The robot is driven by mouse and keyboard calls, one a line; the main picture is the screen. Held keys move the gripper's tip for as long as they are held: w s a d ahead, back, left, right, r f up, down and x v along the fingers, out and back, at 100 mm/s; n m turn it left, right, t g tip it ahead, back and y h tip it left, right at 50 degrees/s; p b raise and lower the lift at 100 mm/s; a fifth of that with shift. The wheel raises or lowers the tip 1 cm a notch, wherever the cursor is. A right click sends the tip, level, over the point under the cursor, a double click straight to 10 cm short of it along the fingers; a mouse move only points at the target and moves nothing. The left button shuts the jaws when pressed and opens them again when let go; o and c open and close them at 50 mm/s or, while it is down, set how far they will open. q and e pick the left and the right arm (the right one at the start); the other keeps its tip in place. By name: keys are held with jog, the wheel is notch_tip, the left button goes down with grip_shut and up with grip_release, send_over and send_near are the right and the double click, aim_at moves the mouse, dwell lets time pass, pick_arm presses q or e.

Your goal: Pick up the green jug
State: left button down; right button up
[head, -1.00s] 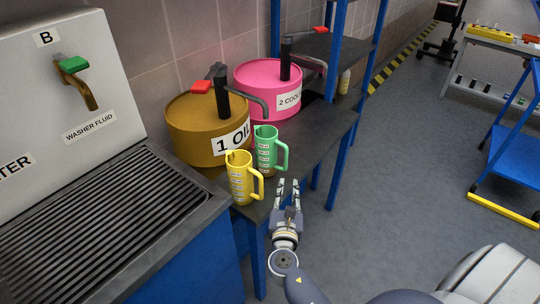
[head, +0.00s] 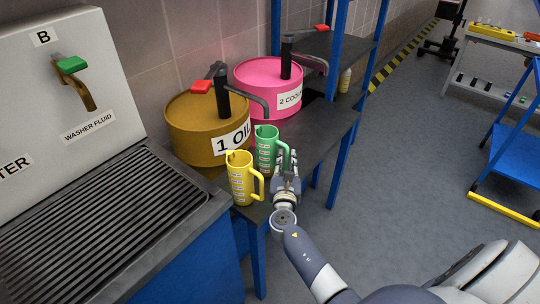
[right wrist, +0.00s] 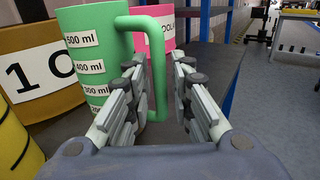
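The green jug (head: 266,150) stands upright on the dark bench, with its handle toward my right gripper. My right gripper (head: 286,166) is at the handle in the head view. In the right wrist view, the green jug (right wrist: 90,62) is at the left and its handle (right wrist: 158,75) lies between the open fingers of my right gripper (right wrist: 160,98). A clear gap shows between the handle and the right finger; whether the left finger touches the handle I cannot tell. My left gripper is not in view.
A yellow jug (head: 241,178) stands close beside the green jug, nearer the camera. The brown oil drum (head: 192,133) and pink coolant drum (head: 262,90) stand behind. A blue shelf post (head: 275,35) rises at the back.

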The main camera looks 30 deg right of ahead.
aim_at(287, 153)
jog(key=shift+w+d, duration=0.15)
jog(key=shift+w, duration=0.05)
grip_shut()
jog(key=shift+r, duration=0.5)
notch_tip(287, 153, up, 2)
jog(key=shift+r+p, duration=0.2)
jog(key=shift+p, duration=0.5)
jog(key=s+d, duration=0.3)
jog(key=s, duration=0.5)
jog(key=s+d+b, duration=0.1)
jog(key=s+d, duration=0.2)
jog(key=s, duration=0.5)
jog(key=shift+s+d, duration=0.35)
jog(key=shift+d, duration=0.05)
jog(key=shift+r, duration=0.1)
